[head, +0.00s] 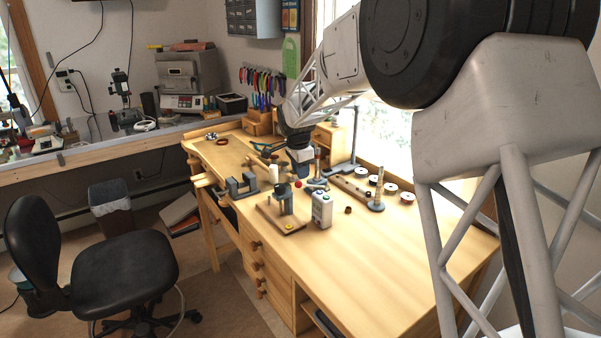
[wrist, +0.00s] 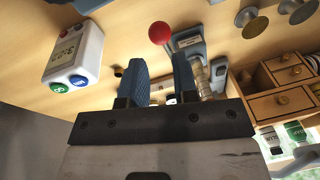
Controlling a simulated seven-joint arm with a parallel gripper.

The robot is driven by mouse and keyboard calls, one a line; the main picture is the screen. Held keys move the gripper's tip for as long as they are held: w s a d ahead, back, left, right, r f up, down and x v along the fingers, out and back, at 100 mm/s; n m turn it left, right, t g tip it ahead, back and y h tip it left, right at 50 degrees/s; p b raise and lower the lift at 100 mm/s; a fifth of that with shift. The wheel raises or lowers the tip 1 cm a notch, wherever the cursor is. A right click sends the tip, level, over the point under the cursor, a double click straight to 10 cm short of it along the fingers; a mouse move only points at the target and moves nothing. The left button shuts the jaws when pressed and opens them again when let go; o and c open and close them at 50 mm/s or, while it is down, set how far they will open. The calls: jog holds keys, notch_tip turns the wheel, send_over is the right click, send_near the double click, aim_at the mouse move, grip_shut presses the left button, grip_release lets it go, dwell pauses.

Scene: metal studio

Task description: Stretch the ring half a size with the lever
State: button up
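The lever's red ball knob (head: 298,184) shows on the bench in the head view. In the wrist view the red ball (wrist: 160,32) lies beyond the gap between my fingertips, apart from them. The ring stretcher (head: 317,167), a stepped upright post on a grey base, stands just right of the ball. In the wrist view its post (wrist: 201,76) is partly hidden by my right finger. My gripper (head: 301,164) is above the bench, close to the stretcher; its two blue fingers (wrist: 160,64) are apart with nothing between them. I cannot make out the ring on the post.
A white box with a display (head: 321,209) and a wooden-based grey tool (head: 285,212) stand in front. A vise-like grey block (head: 241,186) is at left. Round discs and a rod stand (head: 376,192) are at right. The bench's right front (head: 390,245) is clear.

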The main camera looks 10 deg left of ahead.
jog(key=shift+n, duration=0.9)
jog(key=r, duration=0.3)
jog(key=d+r, duration=0.1)
jog(key=r, duration=0.7)
jog(key=shift+s+d+r, duration=0.15)
jog(key=shift+s+r, duration=0.05)
jog(key=shift+s, duration=0.05)
grip_shut()
jog(key=shift+f, duration=0.1)
send_near(312, 186)
notch_tip(312, 186, down, 2)
jog(key=s+a, duration=0.1)
jog(key=a, duration=0.1)
jog(key=shift+s+a+f, duration=0.15)
jog(key=shift+a+f, duration=0.05)
jog(key=shift+f, duration=0.3)
jog(key=shift+s+a+f, duration=0.2)
jog(key=shift+a+f, duration=0.05)
jog(key=shift+f, duration=0.2)
jog(key=shift+s+a+f, duration=0.25)
jog(key=shift+f, duration=0.3)
jog(key=shift+s+a+f, duration=0.2)
jog(key=shift+f, duration=0.4)
jog(key=shift+s+a+f, duration=0.25)
jog(key=shift+f, duration=0.3)
jog(key=shift+r, duration=0.1)
